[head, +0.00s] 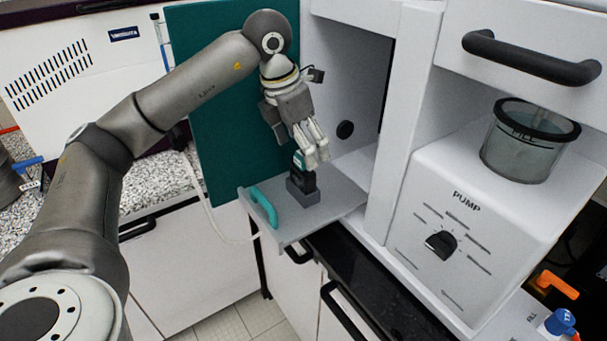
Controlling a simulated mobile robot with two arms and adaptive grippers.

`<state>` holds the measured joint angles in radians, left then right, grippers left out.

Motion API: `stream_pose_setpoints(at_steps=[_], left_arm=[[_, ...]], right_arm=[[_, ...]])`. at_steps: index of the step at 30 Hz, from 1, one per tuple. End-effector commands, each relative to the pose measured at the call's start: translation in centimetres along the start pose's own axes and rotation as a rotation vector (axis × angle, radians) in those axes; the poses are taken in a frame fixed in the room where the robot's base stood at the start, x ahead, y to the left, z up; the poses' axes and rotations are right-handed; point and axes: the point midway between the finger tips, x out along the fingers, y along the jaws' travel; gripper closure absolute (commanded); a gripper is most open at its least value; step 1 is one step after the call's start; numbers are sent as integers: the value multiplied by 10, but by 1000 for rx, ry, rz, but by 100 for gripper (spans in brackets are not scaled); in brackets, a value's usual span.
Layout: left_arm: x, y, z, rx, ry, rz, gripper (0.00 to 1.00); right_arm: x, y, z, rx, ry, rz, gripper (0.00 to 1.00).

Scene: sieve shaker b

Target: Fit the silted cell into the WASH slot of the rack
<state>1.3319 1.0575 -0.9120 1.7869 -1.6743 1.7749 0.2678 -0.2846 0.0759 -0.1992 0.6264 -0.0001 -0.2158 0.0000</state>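A small dark block with a teal upper part (300,162), which may be the cell, stands upright in a grey-blue holder (303,195) on a pulled-out grey shelf. My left gripper (318,160) points down at the top of this block, with its pale fingertips beside or in front of the teal part. I cannot tell whether the fingers touch or grip it. No slot lettered WASH can be read, and I cannot make out the rack for sure. My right gripper is not in view.
The grey shelf (335,203) has a teal handle (264,207) at its left edge. A teal door panel (215,120) stands open behind my arm. A white PUMP unit (490,225) with a black knob (440,244) and a clear FILL cup (525,150) is at right.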

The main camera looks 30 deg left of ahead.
Motion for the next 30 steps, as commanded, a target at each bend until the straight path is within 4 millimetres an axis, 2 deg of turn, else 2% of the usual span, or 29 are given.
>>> stream_pose_setpoints(at_steps=[1,3,6,10,16,19,24,30], left_arm=[[5,0,0,0,2,-1,18],[11,0,0,0,1,-1,18],[17,1,-1,0,2,0,18],[34,2,-6,0,5,-2,18],[60,3,-7,1,1,-2,18],[64,3,-7,2,-2,-1,18],[65,3,-7,2,-2,-1,18],[65,2,-7,2,-2,-2,42]], right_arm=[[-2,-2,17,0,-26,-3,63],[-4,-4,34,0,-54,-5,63],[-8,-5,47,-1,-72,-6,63],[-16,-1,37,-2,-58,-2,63],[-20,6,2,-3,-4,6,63],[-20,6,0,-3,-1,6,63],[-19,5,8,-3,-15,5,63],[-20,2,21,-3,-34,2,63]])
